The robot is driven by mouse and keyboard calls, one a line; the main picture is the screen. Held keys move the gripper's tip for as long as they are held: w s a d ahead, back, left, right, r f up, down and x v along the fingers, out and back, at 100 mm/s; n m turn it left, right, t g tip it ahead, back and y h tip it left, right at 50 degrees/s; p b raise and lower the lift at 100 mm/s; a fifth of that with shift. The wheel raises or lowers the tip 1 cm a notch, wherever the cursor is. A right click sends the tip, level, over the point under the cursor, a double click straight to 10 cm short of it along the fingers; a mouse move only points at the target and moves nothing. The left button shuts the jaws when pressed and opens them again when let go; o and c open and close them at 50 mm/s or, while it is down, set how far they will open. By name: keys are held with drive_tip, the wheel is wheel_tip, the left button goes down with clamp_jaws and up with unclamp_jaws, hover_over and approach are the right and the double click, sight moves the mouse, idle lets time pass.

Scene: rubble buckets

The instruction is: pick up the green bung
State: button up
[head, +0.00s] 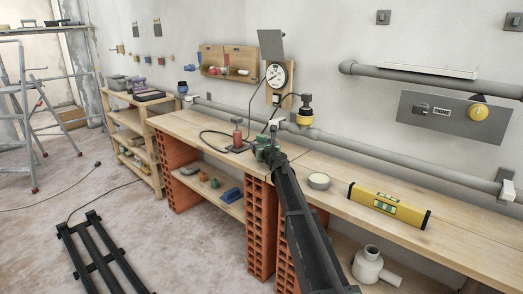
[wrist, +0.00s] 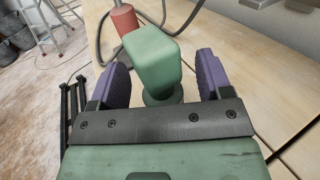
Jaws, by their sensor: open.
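The green bung (wrist: 152,58) is a blocky, rounded-edged piece above a round darker green base, standing on the wooden bench in the wrist view. My gripper (wrist: 163,72) is open, with one purple finger on each side of the bung. A gap shows between the bung and each finger, wider on the right. The lower part of the bung is partly hidden behind my gripper's dark crossbar. In the head view my gripper (head: 266,147) is low over the bench, where green patches show, but I cannot tell bung from gripper there.
A red cylinder (head: 237,134) with a dark hose stands just left of my gripper; it also shows in the wrist view (wrist: 124,18). A round tin (head: 319,181) and a yellow level (head: 388,205) lie to the right. A grey pipe (head: 330,139) runs along the wall behind.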

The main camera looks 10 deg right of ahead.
drive_tip(key=shift+c, duration=0.5)
drive_tip(key=c, duration=0.9)
